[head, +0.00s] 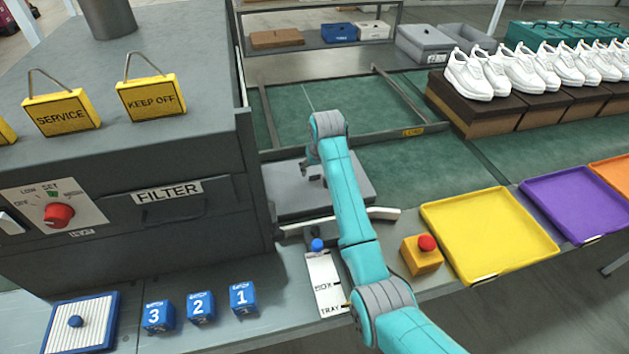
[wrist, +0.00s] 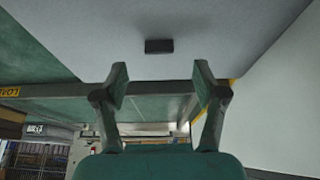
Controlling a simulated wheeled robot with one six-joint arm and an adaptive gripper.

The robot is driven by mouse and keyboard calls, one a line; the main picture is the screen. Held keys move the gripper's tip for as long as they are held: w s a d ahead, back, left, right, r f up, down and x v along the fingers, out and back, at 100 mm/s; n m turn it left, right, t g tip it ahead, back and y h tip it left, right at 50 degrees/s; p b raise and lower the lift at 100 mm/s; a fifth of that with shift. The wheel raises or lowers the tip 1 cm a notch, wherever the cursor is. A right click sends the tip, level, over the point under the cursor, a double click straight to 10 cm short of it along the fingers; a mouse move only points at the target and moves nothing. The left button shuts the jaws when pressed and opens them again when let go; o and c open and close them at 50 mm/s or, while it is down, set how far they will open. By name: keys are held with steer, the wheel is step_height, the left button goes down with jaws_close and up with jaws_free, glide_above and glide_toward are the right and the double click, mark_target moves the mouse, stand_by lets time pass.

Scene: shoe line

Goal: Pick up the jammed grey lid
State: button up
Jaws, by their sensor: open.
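The grey lid (head: 292,203) lies flat on the line beside the dark filter machine, partly hidden behind my arm in the head view. In the wrist view a broad grey surface, which looks like the lid (wrist: 240,35), fills the top, with a small dark handle (wrist: 159,46) on it. My gripper (wrist: 160,76) is open and empty, its two fingers spread below the handle in that picture. In the head view my gripper (head: 311,168) hangs over the lid; whether it touches is not clear.
The filter machine (head: 130,215) stands close on the left. A white lever (head: 383,213), an orange box with a red button (head: 422,256) and a yellow tray (head: 490,235) are to the right. Numbered blue blocks (head: 200,306) stand in front. White shoes (head: 478,75) line the back right.

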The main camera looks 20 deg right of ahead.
mark_target(315, 175)
steer(key=shift+x, duration=2.7)
steer(key=shift+w, duration=0.1)
steer(key=c, duration=1.2)
steer(key=shift+c, duration=0.2)
